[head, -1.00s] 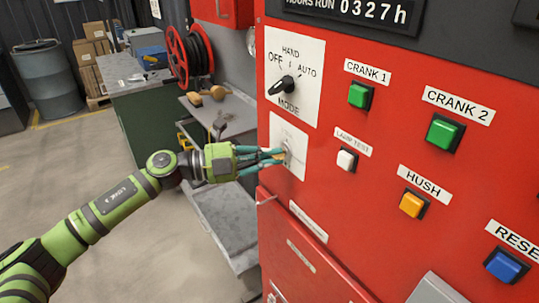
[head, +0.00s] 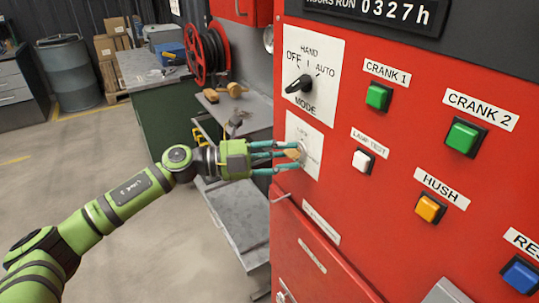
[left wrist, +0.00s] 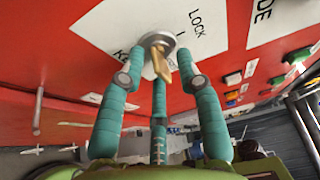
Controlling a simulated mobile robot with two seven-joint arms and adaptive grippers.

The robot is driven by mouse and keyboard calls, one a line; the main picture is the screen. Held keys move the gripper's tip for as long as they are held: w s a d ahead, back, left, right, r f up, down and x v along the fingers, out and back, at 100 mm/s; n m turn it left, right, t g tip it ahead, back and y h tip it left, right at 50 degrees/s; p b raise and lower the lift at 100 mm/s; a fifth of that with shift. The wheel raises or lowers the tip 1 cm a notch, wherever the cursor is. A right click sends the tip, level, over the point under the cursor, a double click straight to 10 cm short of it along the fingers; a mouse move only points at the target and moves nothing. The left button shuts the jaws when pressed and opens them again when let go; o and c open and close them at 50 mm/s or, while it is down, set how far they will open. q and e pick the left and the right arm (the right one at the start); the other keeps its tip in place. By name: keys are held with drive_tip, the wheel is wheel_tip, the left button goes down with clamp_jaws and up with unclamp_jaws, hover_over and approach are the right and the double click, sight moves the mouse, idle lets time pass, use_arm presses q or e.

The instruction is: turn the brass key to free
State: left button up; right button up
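The brass key (left wrist: 161,64) sits in a round metal lock on a white label plate (head: 311,136) of the red panel. In the left wrist view, the word LOCK is readable beside it. The key also shows in the head view (head: 294,153), partly covered by my fingers. My left gripper (left wrist: 160,62) has its teal fingers spread around the key, with their tips close to the panel. Gaps show between the key and the two side fingers, so it looks open; whether the middle finger touches the key I cannot tell. My right gripper is not in view.
The black mode knob (head: 299,84) is above the key plate. The white lamp test button (head: 363,160) is to its right. A thin handle (head: 280,198) projects from the red panel just below my fingers. A grey shelf (head: 230,215) stands left of the panel.

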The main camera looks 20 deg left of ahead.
use_arm(q)
drive_tip(key=v, duration=1.1)
drive_tip(key=shift+s+a+r, duration=0.15)
drive_tip(key=shift+s+a, duration=0.05)
drive_tip(key=shift+a, duration=0.05)
